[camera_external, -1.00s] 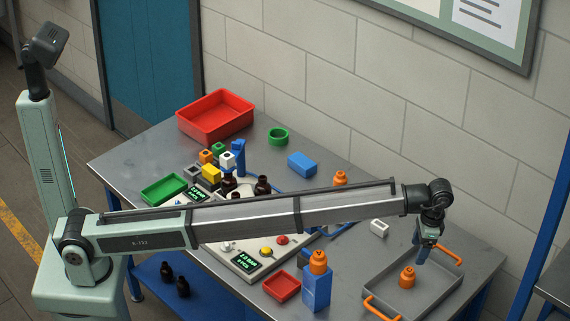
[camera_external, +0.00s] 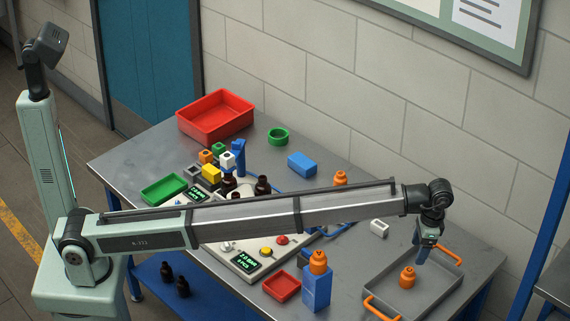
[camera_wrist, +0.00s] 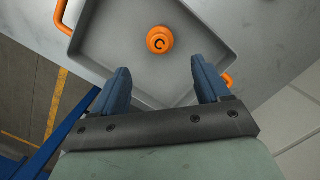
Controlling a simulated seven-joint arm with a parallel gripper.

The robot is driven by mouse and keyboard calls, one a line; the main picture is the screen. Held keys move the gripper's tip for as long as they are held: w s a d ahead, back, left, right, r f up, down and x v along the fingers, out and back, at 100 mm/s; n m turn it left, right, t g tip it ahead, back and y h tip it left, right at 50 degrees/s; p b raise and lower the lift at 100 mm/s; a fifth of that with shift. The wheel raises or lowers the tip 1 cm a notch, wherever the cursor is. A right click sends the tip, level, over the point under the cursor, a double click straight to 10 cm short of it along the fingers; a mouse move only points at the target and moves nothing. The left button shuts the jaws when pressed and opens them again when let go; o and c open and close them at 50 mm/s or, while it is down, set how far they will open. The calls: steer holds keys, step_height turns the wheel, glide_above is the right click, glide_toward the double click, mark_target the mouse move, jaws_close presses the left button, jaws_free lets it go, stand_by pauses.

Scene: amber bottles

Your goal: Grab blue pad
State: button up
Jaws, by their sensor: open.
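The blue pad (camera_external: 302,164) is a small blue block lying flat on the table, toward the wall side, in the external view. My gripper (camera_external: 421,257) is at the right end of the table, over the grey tray and well away from the pad. In the wrist view my gripper (camera_wrist: 160,78) has its two blue fingers spread apart with nothing between them. The pad is not in the wrist view.
The grey tray (camera_external: 439,291) has orange handles. A blue box with an orange top (camera_external: 317,286) and a red dish (camera_external: 282,287) stand left of it. A white block (camera_external: 379,228) lies between tray and pad. A green ring (camera_external: 278,136) is left of the pad, with bare table between.

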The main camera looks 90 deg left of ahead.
steer(key=o, duration=0.5)
steer(key=s+a+r+n, duration=0.1)
steer(key=s+a, duration=0.4)
steer(key=a, duration=0.4)
steer(key=s+a+n, duration=0.2)
steer(key=s+a, duration=0.3)
steer(key=a, duration=0.5)
steer(key=s+a+r+n, duration=0.1)
steer(key=s+a, duration=0.4)
steer(key=a, duration=0.4)
steer(key=s+n+t, duration=0.1)
steer(key=s+n, duration=0.2)
steer(key=s, duration=0.2)
steer(key=f+n, duration=0.2)
steer(key=f, duration=0.2)
steer(key=f+n, duration=0.2)
steer(key=f, duration=0.3)
steer(key=shift+w+t, duration=0.2)
steer(key=shift+t, duration=0.2)
steer(key=shift+a+f, duration=0.15)
steer(key=shift+f, duration=0.75)
steer(key=shift+a+f, duration=0.2)
steer(key=shift+f, duration=0.7)
steer(key=shift+a+f, duration=0.15)
steer(key=shift+f, duration=0.75)
